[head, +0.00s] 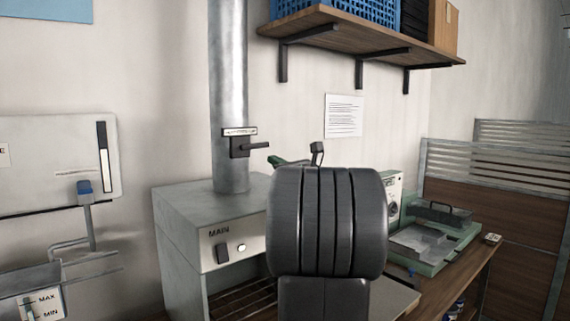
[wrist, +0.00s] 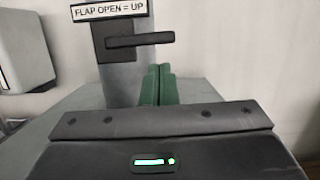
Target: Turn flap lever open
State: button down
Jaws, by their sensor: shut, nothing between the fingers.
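The flap lever (head: 258,146) is a dark bar on a dark plate fixed to the metal flue pipe (head: 228,90). It lies about level, pointing right. In the wrist view the lever (wrist: 140,40) is just above and beyond my fingertips, under a label (wrist: 109,9) reading "FLAP OPEN = UP". My gripper (wrist: 159,70) has green fingers closed together with nothing between them. The fingertips appear just below the lever; I cannot tell whether they touch it. In the head view my gripper (head: 276,161) is mostly hidden behind my dark arm link.
A grey box marked MAIN (head: 208,225) stands under the pipe. A wooden shelf (head: 375,45) holds a blue crate (head: 335,12) and a cardboard box (head: 443,28). Metal trays (head: 420,242) lie on the bench at right. A white panel (head: 55,165) is at left.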

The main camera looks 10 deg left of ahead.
aim_at(255, 146)
jog(key=x, duration=0.4)
jog(key=shift+p, duration=0.4)
jog(key=shift+b, duration=0.4)
jog(key=shift+r+n+b, duration=0.15)
jog(key=shift+n+b, duration=0.15)
jog(key=shift+n, duration=0.2)
